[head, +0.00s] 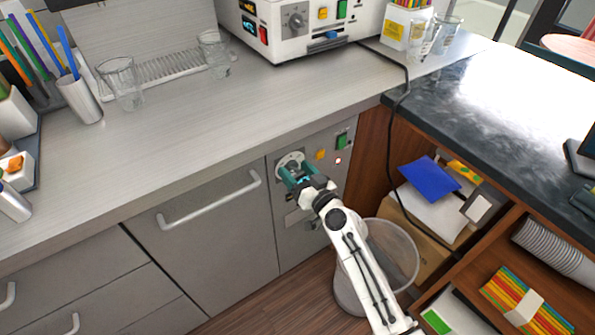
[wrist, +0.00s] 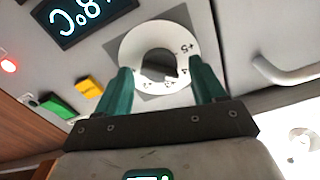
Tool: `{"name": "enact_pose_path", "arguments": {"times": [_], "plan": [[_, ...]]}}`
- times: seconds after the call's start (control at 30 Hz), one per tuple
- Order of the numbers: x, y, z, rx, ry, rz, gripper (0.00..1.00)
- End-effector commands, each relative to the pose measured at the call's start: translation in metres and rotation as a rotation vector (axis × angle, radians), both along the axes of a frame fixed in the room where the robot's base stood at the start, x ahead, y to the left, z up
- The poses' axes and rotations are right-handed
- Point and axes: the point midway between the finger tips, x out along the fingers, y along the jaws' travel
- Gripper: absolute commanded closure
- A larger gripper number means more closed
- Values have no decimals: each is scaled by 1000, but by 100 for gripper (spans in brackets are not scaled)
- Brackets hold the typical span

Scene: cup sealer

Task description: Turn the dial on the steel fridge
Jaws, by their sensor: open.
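The steel fridge (head: 215,215) stands under the counter, with its control panel at the right end of the front. The dial shows in the wrist view as a dark knob (wrist: 160,66) inside a white ring (wrist: 140,42) with printed marks, one reading +5. In the head view the white ring (head: 290,158) shows just behind my gripper (head: 298,176). My gripper is open; in the wrist view its two green fingers (wrist: 163,88) stand on either side of the dial's lower part. I cannot tell whether they touch the knob.
Beside the dial are a lit display (wrist: 85,15), a yellow button (wrist: 89,87), a green button (wrist: 57,105) and a red light (wrist: 9,66). A white door handle (head: 212,200) is left of the panel.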

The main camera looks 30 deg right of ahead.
Motion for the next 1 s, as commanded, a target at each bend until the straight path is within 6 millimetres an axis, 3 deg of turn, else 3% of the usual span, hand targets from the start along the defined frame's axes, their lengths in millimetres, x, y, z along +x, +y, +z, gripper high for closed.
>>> {"name": "enact_pose_path", "arguments": {"times": [0.17,0.77,1.0], "plan": [[0,0,0,0,0,0,31],[0,0,0,0,0,0,87],[-1,0,0,22,0,0,87]]}}
